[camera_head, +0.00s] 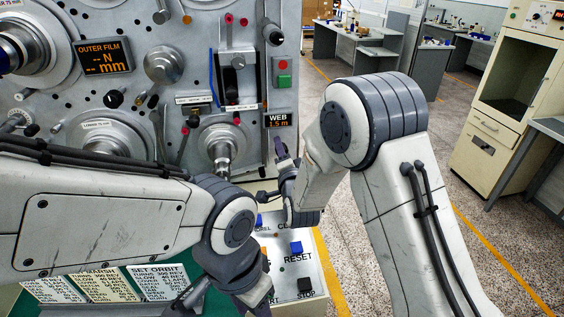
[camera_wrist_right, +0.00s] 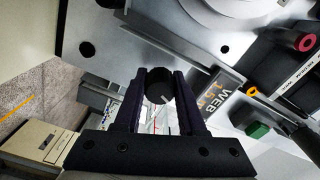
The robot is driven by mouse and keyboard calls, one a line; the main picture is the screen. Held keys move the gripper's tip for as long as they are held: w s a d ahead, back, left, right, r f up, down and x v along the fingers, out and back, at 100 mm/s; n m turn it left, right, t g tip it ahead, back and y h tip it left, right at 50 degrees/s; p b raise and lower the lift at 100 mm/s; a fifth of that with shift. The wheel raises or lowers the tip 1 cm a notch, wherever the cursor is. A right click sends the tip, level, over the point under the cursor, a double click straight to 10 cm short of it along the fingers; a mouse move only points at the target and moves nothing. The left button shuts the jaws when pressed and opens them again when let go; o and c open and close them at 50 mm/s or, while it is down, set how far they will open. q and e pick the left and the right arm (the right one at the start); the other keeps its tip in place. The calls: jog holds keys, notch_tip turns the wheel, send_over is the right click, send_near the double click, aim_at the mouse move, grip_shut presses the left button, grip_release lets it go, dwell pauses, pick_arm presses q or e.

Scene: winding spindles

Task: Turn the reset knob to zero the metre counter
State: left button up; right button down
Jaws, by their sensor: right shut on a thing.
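The metre counter (camera_head: 279,120) is a small dark display marked WEB, reading about 1.5 m in orange, low on the right side of the grey machine panel. It also shows tilted in the right wrist view (camera_wrist_right: 218,92). The reset knob (camera_wrist_right: 159,88) is round and black with a pale index line, and stands out from the panel beside the counter. My right gripper (camera_wrist_right: 160,84) is shut on the knob, one dark finger on each side. In the head view my right gripper (camera_head: 281,152) is just below the counter and the knob is hidden. My left gripper (camera_head: 245,298) points down at the bottom, its fingertips unclear.
A console with a blue RESET button (camera_head: 296,248) and a black STOP button (camera_head: 305,285) lies below my right wrist. A green button (camera_head: 284,81) and several spindles are on the panel.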

jog(key=m+b, duration=0.2)
jog(key=shift+f+m, duration=0.25)
jog(key=shift+m, duration=0.05)
jog(key=shift+r+m+b, duration=0.15)
jog(key=shift+m+b, duration=0.6)
jog(key=shift+m, duration=0.05)
jog(key=shift+m+b, duration=0.3)
jog(key=shift+b, duration=0.25)
jog(key=m+b, duration=0.3)
jog(key=b, duration=0.1)
jog(key=shift+f+m, duration=0.2)
jog(key=shift+m, duration=0.2)
jog(key=m+b, duration=0.3)
jog(key=b, duration=0.1)
jog(key=shift+r+m+b, duration=0.2)
jog(key=shift+m+b, duration=0.4)
jog(key=shift+m, duration=0.1)
